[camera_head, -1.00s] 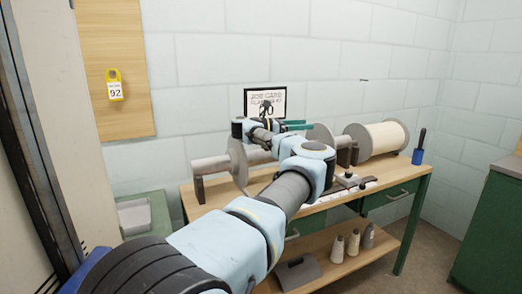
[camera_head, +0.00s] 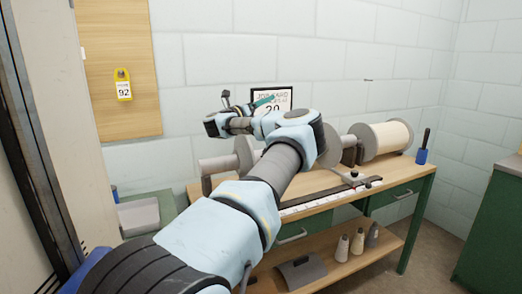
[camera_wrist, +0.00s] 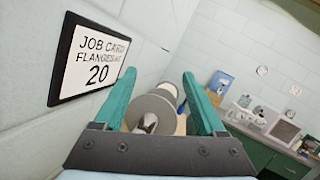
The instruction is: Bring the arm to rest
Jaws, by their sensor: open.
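My gripper (camera_wrist: 159,84) shows in the wrist view with its two teal fingers spread wide apart and nothing held between them. In the head view only a teal finger (camera_head: 266,100) shows clearly, raised in front of the framed job card (camera_head: 283,98). My light-blue arm reaches up and forward over the workbench and hides part of the beam. The warp beam, with grey flanges (camera_head: 350,141) and a cream wound roll (camera_head: 383,138), lies on the bench apart from the gripper. A flange (camera_wrist: 152,113) also shows beyond the open fingers in the wrist view.
The wooden workbench (camera_head: 412,172) has green drawers, a lower shelf with several cones (camera_head: 357,242), and a blue-handled tool (camera_head: 422,153) at right. A green cabinet (camera_head: 493,225) stands right. The wall is close behind the gripper.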

